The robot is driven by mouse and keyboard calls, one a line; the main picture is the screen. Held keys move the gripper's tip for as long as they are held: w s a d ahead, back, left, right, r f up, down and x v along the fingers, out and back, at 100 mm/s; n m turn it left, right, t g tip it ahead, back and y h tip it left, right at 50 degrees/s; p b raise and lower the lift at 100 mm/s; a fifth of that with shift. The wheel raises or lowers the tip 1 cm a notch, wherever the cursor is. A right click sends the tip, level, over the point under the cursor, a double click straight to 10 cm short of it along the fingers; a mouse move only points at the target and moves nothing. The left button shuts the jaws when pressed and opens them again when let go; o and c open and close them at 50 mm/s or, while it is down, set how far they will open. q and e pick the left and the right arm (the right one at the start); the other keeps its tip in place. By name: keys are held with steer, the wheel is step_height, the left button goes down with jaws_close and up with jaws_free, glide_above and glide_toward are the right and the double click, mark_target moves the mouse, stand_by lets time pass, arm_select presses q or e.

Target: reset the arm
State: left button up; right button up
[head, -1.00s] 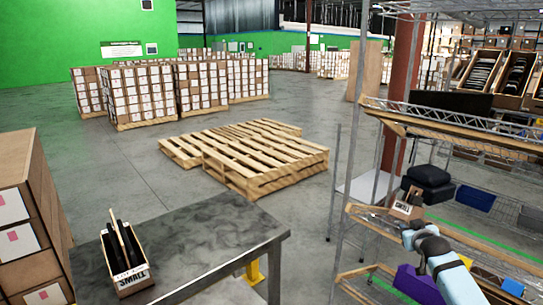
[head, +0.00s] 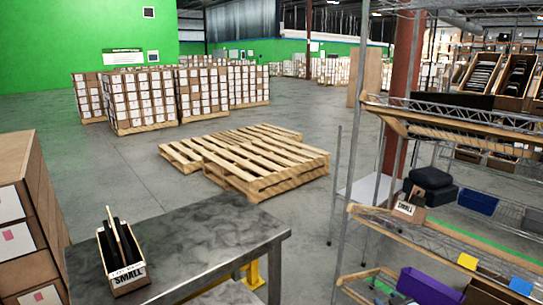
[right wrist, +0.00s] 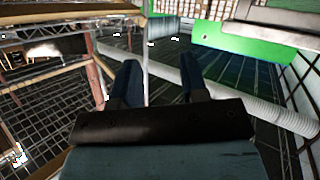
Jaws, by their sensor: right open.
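My right gripper (right wrist: 161,78) shows in the right wrist view with two dark blue fingers standing apart. It is open, and nothing sits between the fingers. No part of my right arm can be made out in the head view. My left gripper is in neither view. A small carton (head: 404,208) with a "SMALL" label stands on the wood-edged shelf at the right of the head view, apart from any gripper.

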arm_select(q)
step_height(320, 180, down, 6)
steer(key=b, duration=0.5)
arm_select(e)
steer(key=s+a+f+g+y, duration=0.1)
steer(key=s+a+f, duration=0.25)
steer(key=s, duration=0.65)
steer(key=s+a+f+g+y, duration=0.15)
steer(key=s+a, duration=0.35)
steer(key=s, duration=0.5)
steer(key=s+a+f+y, duration=0.1)
steer(key=s+a+f, duration=0.35)
steer(key=s, duration=0.55)
arm_select(q)
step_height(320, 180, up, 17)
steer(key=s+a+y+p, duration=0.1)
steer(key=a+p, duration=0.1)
steer(key=p, duration=2.6)
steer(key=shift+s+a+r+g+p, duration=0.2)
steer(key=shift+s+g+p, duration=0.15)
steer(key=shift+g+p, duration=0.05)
arm_select(e)
step_height(320, 180, up, 19)
steer(key=s+d+h, duration=0.1)
steer(key=s+d, duration=0.1)
steer(key=shift+m+g, duration=0.3)
steer(key=shift+g, duration=0.05)
